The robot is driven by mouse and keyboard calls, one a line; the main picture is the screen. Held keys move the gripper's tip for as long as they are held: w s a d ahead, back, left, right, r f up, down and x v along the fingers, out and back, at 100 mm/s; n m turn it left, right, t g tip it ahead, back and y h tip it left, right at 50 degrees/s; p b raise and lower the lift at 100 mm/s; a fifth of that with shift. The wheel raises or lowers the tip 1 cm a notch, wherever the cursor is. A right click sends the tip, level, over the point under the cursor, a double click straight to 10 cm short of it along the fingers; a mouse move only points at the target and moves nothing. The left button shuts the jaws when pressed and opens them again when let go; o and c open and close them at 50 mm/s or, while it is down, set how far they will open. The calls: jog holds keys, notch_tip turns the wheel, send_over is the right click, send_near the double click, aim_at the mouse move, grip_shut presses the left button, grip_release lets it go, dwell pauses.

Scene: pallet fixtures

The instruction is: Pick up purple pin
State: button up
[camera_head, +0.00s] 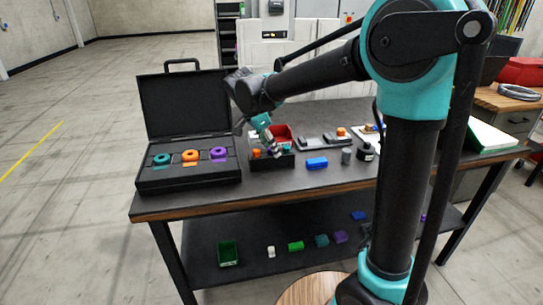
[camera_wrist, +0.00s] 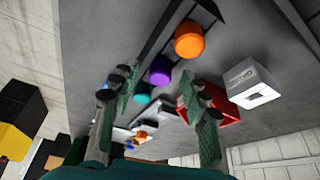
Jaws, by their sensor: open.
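In the wrist view, the purple pin (camera_wrist: 159,70) stands in a dark tray (camera_wrist: 192,14), between an orange pin (camera_wrist: 189,39) and a teal pin (camera_wrist: 140,99). My gripper (camera_wrist: 157,84) is open, with its green fingers apart on either side of the purple pin's line of sight. It looks empty, and I cannot tell how far it is from the pin. In the head view, my gripper (camera_head: 271,148) is over the small black tray (camera_head: 285,163), where the orange pin (camera_head: 256,153) shows at the left. The purple pin is not clearly visible there.
An open black case (camera_head: 187,180) left of the tray holds teal, orange and purple rings. A red bin (camera_head: 281,131) is close behind my gripper. A blue block (camera_head: 317,163) and a grey cylinder (camera_head: 346,156) stand to the right. The table's front strip is clear.

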grip_shut()
jog(key=shift+r, duration=0.1)
dwell(0.3)
